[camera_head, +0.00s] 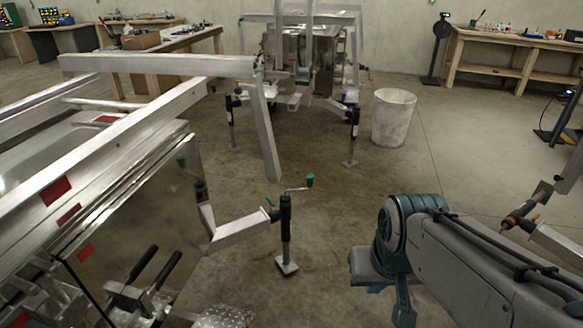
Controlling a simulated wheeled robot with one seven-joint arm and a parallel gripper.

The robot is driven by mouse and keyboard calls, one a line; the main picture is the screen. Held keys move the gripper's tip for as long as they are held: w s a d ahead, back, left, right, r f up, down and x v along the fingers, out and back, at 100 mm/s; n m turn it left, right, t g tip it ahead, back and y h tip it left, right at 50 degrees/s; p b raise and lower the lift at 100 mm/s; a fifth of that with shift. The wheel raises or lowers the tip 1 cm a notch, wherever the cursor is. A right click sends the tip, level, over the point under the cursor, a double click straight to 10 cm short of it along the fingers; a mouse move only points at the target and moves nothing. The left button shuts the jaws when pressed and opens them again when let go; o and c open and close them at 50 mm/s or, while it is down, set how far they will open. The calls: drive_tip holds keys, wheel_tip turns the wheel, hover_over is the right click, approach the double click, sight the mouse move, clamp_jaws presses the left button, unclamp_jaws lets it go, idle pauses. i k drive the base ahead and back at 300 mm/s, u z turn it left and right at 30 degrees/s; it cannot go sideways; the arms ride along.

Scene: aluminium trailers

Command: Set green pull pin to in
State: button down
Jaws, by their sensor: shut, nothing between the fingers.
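A dark jack (286,235) with a silver foot stands upright on the floor in the middle of the head view. It joins a silver arm of the trailer frame (240,230). A crank with a green knob (309,180) sticks out at its top. A small green piece (270,201) shows at the jack's upper left side and looks like the green pull pin. It is too small to tell how far in it sits. My gripper (404,312) is at the lower right, shut and empty, partly hidden by my arm. It is apart from the jack, to its right.
An aluminium trailer (130,135) fills the left side, with black-handled levers (150,270) at its front. Another trailer (300,60) and a white bin (393,118) stand behind. A further jack arm (525,210) is at the right edge. The floor around the jack is clear.

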sight(271, 205)
drive_tip(key=i, duration=1.4)
drive_tip(key=u, duration=0.2)
